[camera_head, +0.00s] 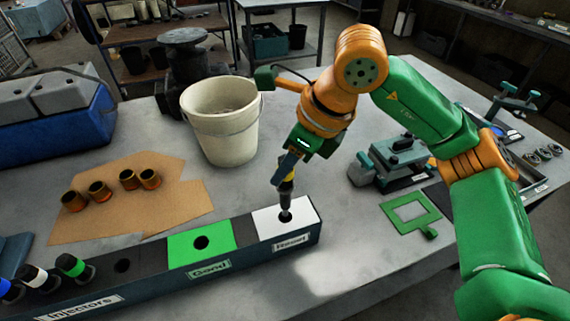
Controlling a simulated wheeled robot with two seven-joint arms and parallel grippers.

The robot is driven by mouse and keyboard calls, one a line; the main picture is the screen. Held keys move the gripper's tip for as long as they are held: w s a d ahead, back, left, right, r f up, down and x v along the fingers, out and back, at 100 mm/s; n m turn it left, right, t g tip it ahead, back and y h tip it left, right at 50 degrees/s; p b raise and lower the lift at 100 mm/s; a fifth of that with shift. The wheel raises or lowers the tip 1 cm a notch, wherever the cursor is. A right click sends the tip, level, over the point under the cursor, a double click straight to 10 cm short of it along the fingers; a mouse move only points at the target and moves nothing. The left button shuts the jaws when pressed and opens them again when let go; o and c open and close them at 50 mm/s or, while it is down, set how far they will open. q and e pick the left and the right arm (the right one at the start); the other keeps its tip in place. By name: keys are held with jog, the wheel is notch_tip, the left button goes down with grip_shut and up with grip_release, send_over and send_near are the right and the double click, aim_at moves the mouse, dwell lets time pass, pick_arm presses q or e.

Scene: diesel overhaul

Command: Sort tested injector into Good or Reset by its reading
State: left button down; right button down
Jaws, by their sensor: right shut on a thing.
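My right gripper (290,160) is shut on an injector (286,190) with a yellow band and a dark lower end. The injector stands upright at the hole of the white Reset place (302,217) on the long dark rack (150,292). Its tip meets the hole; how deep it sits I cannot tell. The green Good place (184,249), left of it, has an empty hole. Other injectors with blue, white and green bands (70,264) sit at the rack's left end, by the Injectors label. The left gripper is not in view. No reading is visible.
A cream bucket (222,140) stands behind the rack. Several brass-coloured sleeves (129,179) stand on cardboard (180,200) at the left. A teal vise-like device (397,160) and a green square frame (392,215) lie to the right. The table in front of Reset is clear.

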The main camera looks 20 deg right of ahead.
aim_at(285, 201)
jog(key=shift+f+b, duration=1.55)
jog(key=shift+f, duration=0.15)
jog(key=shift+f+b, duration=1.75)
jog(key=shift+b, duration=0.05)
jog(key=shift+f, duration=0.1)
jog(key=shift+f+b, duration=1.2)
jog(key=shift+b, duration=0.1)
jog(key=c, duration=0.6)
grip_release()
jog(key=shift+o, duration=0.4)
